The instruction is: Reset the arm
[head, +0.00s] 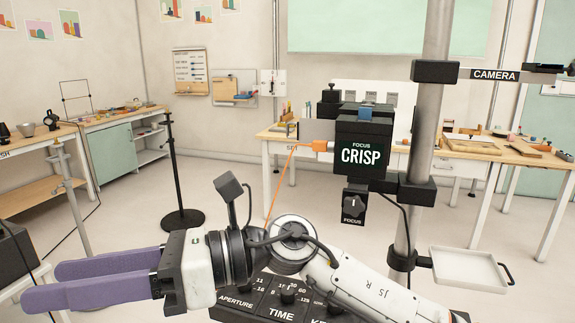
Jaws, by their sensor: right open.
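My right arm (335,282) reaches in from the lower right and bends across the lower part of the head view. My right gripper (42,284), with two purple fingers, is open and points left. Its fingers are apart, with nothing seen between them. My left gripper is not in view. The arm passes in front of a dark control panel (262,298) marked APERTURE and TIME, hiding part of it. I cannot tell whether the arm touches the panel.
A black box (362,150) reading FOCUS CRISP, with a FOCUS knob (354,203) below, is mounted by a grey pole (428,120). A white tray (470,268) hangs at right. A black stand (175,170) and workbenches stand behind. Floor (130,215) is open at centre left.

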